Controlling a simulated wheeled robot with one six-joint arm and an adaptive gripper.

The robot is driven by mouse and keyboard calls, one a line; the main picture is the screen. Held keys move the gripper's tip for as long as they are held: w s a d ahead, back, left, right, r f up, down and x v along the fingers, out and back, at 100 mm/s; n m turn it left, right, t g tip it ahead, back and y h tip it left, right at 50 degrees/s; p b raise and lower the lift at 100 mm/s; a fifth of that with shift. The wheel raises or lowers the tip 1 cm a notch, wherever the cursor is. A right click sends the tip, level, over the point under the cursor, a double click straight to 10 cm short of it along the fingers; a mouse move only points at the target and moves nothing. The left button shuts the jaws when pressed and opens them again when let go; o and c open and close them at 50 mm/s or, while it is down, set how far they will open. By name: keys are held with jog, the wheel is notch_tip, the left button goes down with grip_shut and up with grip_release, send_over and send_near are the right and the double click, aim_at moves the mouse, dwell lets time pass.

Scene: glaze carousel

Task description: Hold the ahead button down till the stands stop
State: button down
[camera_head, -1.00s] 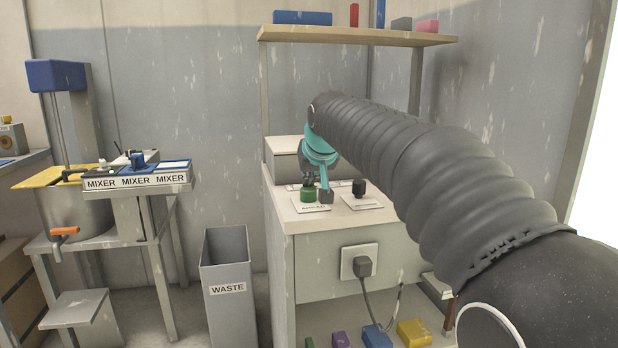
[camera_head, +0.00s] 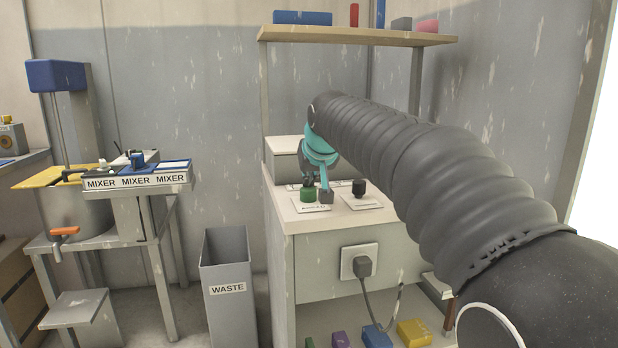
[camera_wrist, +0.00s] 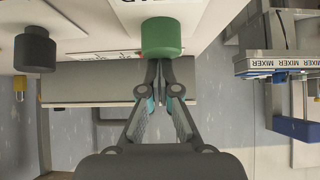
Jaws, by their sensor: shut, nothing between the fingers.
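The green button (camera_head: 308,194) is a short round cap on a pale label plate (camera_head: 312,206) on top of the cabinet. The plate's lettering is too small to read surely. The green button also shows in the wrist view (camera_wrist: 161,37), at top centre. My gripper (camera_head: 309,182) is shut and empty, with its fingertips at the green button. In the wrist view my gripper's tips (camera_wrist: 160,64) meet at the button's near edge. I cannot tell whether they touch or press it. No turning stands can be made out.
A black knob (camera_head: 359,187) on its own plate stands right of the green button; it also shows in the wrist view (camera_wrist: 35,50). A grey box (camera_head: 286,160) is behind on the cabinet. A shelf (camera_head: 350,37) hangs above. A waste bin (camera_head: 227,270) stands left.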

aim_at(309, 188)
jog(key=shift+f, duration=0.8)
jog(key=shift+r+p, duration=0.55)
notch_tip(309, 188, up, 5)
jog(key=p, duration=0.3)
jog(key=shift+p, duration=0.3)
jog(key=v, duration=0.9)
jog(key=shift+s+r, duration=0.15)
jog(key=shift+s, duration=0.15)
